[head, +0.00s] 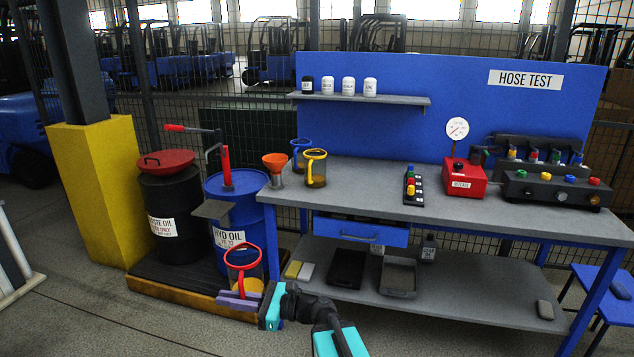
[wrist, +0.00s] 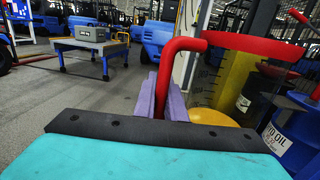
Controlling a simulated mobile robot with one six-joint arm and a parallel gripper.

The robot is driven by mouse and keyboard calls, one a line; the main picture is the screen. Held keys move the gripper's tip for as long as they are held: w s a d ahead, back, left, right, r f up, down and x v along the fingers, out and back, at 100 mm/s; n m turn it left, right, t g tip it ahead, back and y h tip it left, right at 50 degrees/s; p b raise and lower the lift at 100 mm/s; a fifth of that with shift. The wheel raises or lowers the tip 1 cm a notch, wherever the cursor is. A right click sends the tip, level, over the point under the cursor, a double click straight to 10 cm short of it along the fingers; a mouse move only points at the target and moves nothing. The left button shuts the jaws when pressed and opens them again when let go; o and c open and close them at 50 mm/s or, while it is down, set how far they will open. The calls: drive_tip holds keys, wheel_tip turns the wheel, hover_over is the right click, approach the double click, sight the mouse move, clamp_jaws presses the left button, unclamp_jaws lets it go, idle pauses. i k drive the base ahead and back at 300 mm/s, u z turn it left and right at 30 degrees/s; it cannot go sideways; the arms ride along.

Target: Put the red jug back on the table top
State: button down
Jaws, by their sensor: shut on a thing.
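The red jug (head: 258,262), clear-sided with a red rim and handle, is held low in front of the blue drum, left of the table. Something yellow shows in its lower part. My gripper (head: 238,299) has purple fingers shut on the jug's handle. In the wrist view the red handle (wrist: 178,48) rises from between the fingers (wrist: 160,95), and the jug's rim (wrist: 258,45) is at upper right. The jug looks roughly upright. The grey table top (head: 400,183) is to the right of the jug and higher.
A yellow jug (head: 315,168), a blue jug (head: 299,152) and an orange funnel (head: 275,168) stand at the table's left end. A button box (head: 409,187) and red gauge box (head: 465,177) stand farther right. Bare table top lies between the yellow jug and button box.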

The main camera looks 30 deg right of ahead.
sight(355, 194)
drive_tip(key=u, duration=0.25)
drive_tip(key=i, duration=0.95)
drive_tip(key=z, duration=0.3)
